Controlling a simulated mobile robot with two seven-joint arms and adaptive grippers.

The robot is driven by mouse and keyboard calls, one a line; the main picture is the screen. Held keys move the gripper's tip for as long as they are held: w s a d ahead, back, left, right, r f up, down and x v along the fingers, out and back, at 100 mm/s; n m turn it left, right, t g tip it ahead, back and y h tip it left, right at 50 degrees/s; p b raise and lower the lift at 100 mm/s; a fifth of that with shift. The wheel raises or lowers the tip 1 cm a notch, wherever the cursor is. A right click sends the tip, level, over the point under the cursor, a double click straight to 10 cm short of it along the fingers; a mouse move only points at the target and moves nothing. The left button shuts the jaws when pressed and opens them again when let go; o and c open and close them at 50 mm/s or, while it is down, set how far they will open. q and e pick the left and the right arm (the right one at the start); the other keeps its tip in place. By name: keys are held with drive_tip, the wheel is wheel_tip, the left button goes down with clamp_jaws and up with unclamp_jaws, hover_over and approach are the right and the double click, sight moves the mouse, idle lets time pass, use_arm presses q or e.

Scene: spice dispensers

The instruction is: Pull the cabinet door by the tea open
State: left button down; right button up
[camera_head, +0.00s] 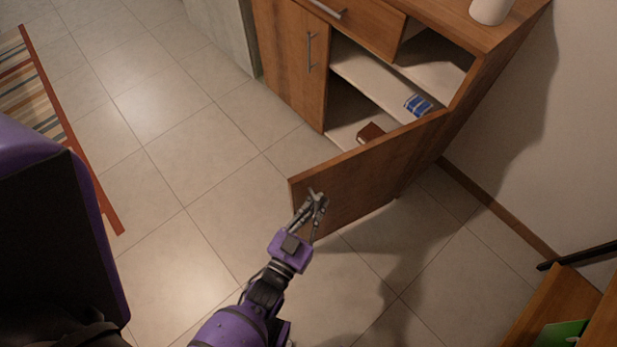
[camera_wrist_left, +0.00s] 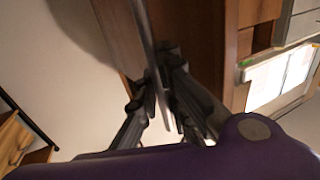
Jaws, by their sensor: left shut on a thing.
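The wooden cabinet door (camera_head: 365,180) stands swung wide open, with the shelves behind it exposed. My left gripper (camera_head: 317,200) is at the door's outer face near its free edge. In the left wrist view the gripper (camera_wrist_left: 165,95) is shut on the door's thin metal handle (camera_wrist_left: 149,45), which runs between its fingers. In the head view the fingers mostly hide the handle. A blue box (camera_head: 418,105) lies on a shelf, and a brown box (camera_head: 370,132) sits lower; I cannot tell which is the tea. My right gripper is not in view.
The other cabinet door (camera_head: 290,60) is closed, and the drawer (camera_head: 355,20) above has a metal handle. A white object (camera_head: 490,10) stands on the cabinet top. Tiled floor (camera_head: 190,160) left of the door is clear. Wooden furniture (camera_head: 550,305) stands at lower right.

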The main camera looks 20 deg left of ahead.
use_arm(q)
drive_tip(key=shift+s+d+f, duration=0.1)
drive_tip(key=shift+s+d, duration=0.2)
drive_tip(key=shift+s, duration=0.35)
drive_tip(key=c, duration=1.8)
unclamp_jaws()
drive_tip(key=shift+s, duration=0.15)
drive_tip(key=shift+c, duration=0.2)
drive_tip(key=shift+d, duration=0.1)
drive_tip(key=shift+r, duration=0.2)
